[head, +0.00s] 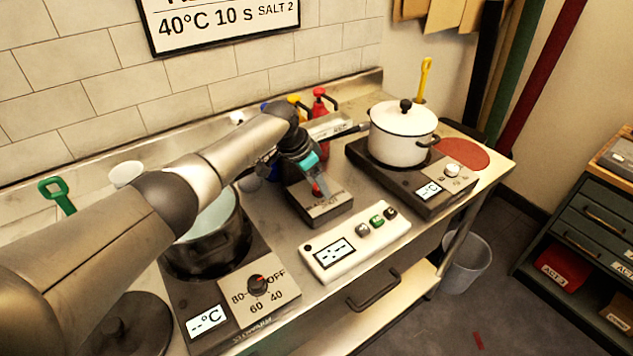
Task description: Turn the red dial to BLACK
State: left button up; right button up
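A small dark box (334,213) stands mid-table with a light label plate on its front; the lettering is partly covered and I cannot read it all. A small red part (319,187), apparently the red dial, shows at the box top, mostly hidden by my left gripper (316,180). The gripper points down onto it, with teal parts near its fingers. I cannot tell whether the fingers touch or hold the dial, nor which way the dial points. My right gripper is not in view.
A dark pot (208,240) sits on the left hotplate (188,303), whose black knob (258,284) faces forward. A white timer box (354,243) with buttons stands close in front right. A white lidded pot (402,138) is on the right hotplate. Red and yellow bottles stand behind.

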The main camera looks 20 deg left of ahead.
pick_arm(q)
jog(key=shift+s+a+r, duration=0.1)
jog(key=shift+a+r, duration=0.05)
jog(key=shift+r, duration=0.35)
jog(key=p+v, duration=0.2)
jog(key=v, duration=1.2)
jog(key=shift+s, duration=0.15)
